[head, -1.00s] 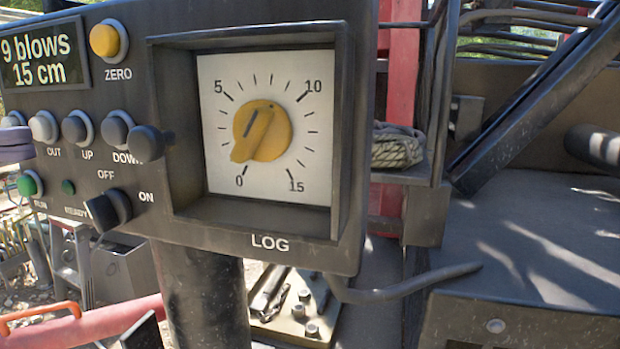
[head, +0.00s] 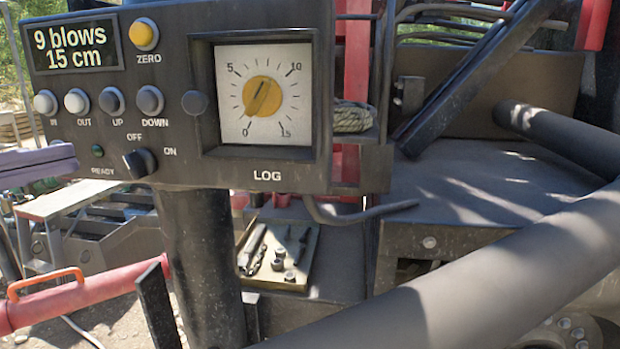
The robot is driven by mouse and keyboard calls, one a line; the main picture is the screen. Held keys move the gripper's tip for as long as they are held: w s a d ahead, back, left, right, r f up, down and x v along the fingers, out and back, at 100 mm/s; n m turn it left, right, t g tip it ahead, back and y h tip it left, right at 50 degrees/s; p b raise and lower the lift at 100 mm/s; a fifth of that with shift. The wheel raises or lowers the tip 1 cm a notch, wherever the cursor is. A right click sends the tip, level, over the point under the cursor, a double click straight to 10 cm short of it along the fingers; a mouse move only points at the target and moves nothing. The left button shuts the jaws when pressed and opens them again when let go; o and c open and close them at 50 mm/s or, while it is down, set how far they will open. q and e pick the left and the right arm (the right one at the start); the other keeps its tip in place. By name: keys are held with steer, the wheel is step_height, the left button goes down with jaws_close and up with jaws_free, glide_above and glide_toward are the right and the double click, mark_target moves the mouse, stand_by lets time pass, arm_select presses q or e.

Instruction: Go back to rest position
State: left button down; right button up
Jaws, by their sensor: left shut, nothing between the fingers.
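My left gripper (head: 68,163) is the purple-grey part at the left edge of the head view. Its jaws look closed and empty, in front of the lower left of the black control panel (head: 225,185), covering part of it. I cannot tell the small gap between them. The panel has a display (head: 80,43) reading "9 blows 15 cm", a yellow ZERO button (head: 144,35), several grey buttons, a black OFF/ON switch (head: 139,163) and a LOG dial (head: 235,128) with a yellow knob (head: 263,96) pointed near 0. My right gripper is out of view.
Large dark tubes (head: 480,275) cross the lower right, close to the camera. A tray (head: 300,250) with tools and bolts lies below the panel. A red tube with an orange handle (head: 45,282) is at lower left. A rope coil (head: 350,116) sits right of the panel.

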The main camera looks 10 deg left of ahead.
arm_select(q)
steer(key=w+d+f+n+t+y, duration=0.2)
steer(key=f+n+t+y, duration=0.1)
steer(key=f+n+y, duration=0.5)
steer(key=w+d+f+n+t+y, duration=0.25)
steer(key=f+n+y, duration=0.3)
steer(key=n, duration=0.55)
steer(key=s+d+f+n+g+y, duration=0.2)
steer(key=s+f+n+g, duration=0.25)
steer(key=s, duration=0.55)
steer(key=s+d+f+n+g+y, duration=0.1)
steer(key=s+d+f+n+g, duration=0.15)
steer(key=s+g, duration=0.6)
step_height(320, 180, up, 34)
steer(key=s+t+p, duration=0.2)
steer(key=p, duration=3.2)
steer(key=shift+s+a, duration=0.2)
steer(key=shift+s, duration=0.15)
